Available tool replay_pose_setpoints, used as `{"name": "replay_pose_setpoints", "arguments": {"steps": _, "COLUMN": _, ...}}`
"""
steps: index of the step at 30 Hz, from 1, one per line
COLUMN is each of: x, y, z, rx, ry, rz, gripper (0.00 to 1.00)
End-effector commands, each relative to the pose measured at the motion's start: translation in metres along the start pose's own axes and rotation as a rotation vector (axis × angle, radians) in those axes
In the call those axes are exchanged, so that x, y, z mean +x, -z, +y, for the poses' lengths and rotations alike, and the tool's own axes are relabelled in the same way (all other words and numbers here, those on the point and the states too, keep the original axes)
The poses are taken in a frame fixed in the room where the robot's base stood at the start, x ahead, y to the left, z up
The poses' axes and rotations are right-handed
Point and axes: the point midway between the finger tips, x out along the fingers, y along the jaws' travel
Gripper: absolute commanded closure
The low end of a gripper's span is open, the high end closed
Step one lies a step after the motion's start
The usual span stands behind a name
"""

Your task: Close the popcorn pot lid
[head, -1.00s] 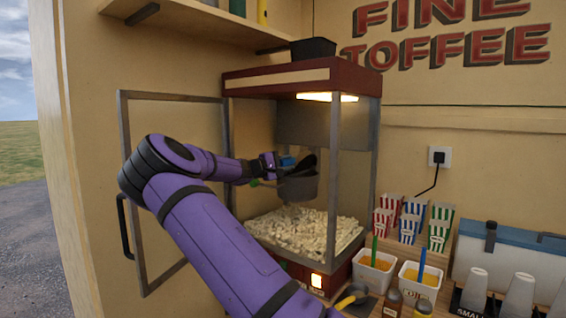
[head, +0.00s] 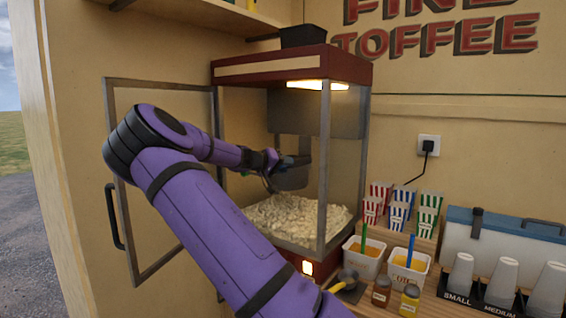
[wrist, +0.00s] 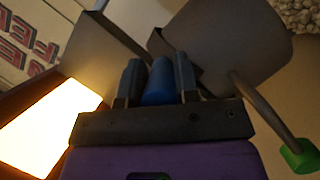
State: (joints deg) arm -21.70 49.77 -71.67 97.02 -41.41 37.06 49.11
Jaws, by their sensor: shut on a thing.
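The popcorn pot (head: 292,180) is a grey metal pot hanging inside the glass popcorn cabinet. In the wrist view the pot (wrist: 245,45) fills the upper right, with a bent rod ending in a green grip (wrist: 298,154). My gripper (head: 283,161) reaches through the open front to the pot's top. In the wrist view my gripper (wrist: 157,88) is shut on a blue knob (wrist: 158,78) between its two fingers. The dark lid flap (head: 300,159) lies low over the pot's top, partly hidden by my gripper; whether it touches the rim I cannot tell.
The cabinet's framed glass door (head: 160,200) stands open at the left. Popcorn (head: 297,219) heaps on the cabinet floor below the pot. A lit lamp (head: 317,86) is above. Striped boxes (head: 400,208), tubs and sauce bottles (head: 381,291) stand right of the cabinet.

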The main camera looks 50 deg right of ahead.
Motion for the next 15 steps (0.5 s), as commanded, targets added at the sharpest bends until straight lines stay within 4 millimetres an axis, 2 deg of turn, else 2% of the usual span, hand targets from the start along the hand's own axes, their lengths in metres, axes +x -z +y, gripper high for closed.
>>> {"name": "replay_pose_setpoints", "arguments": {"steps": 6, "x": 0.0013, "y": -0.0054, "z": -0.0071, "rx": 0.117, "ry": 0.051, "rz": 0.001, "gripper": 1.0}}
{"name": "replay_pose_setpoints", "arguments": {"steps": 15, "x": 0.0028, "y": -0.008, "z": -0.011, "rx": 0.198, "ry": 0.083, "rz": 0.001, "gripper": 1.0}}
